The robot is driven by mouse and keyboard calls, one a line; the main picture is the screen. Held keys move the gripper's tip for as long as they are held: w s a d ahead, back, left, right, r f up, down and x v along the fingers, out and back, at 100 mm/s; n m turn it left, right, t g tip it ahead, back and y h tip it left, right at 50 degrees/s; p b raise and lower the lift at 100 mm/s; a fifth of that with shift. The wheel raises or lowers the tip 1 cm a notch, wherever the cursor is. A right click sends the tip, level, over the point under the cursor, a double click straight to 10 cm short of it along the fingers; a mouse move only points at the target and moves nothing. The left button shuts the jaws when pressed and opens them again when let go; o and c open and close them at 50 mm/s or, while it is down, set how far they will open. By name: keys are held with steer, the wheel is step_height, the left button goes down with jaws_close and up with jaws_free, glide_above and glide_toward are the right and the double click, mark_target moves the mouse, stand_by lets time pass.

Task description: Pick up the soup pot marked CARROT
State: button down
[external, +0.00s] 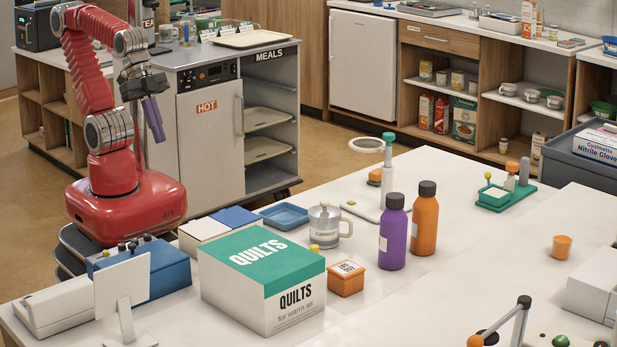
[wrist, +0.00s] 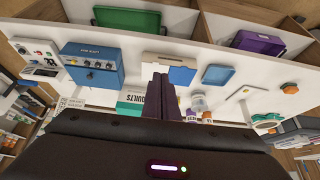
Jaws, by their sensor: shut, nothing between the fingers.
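No pot with a readable CARROT mark shows in either view. A small orange container (external: 345,279) with a printed label on its top stands beside the QUILTS box; its label is too small to read. A small plain orange cup (external: 562,247) stands on the right of the white table. My gripper (external: 155,122) is raised at the upper left in the external view, above my red base and well apart from the table items. In the wrist view its purple fingers (wrist: 161,84) are together and empty, covering part of the table.
The QUILTS box (external: 262,278) stands in front on the white table (external: 458,262). A blue device (wrist: 92,66) sits left. The table's middle right is clear.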

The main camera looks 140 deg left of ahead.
steer(key=c, duration=2.5)
jaws_free()
steer(key=o, duration=2)
steer(key=shift+c, duration=0.2)
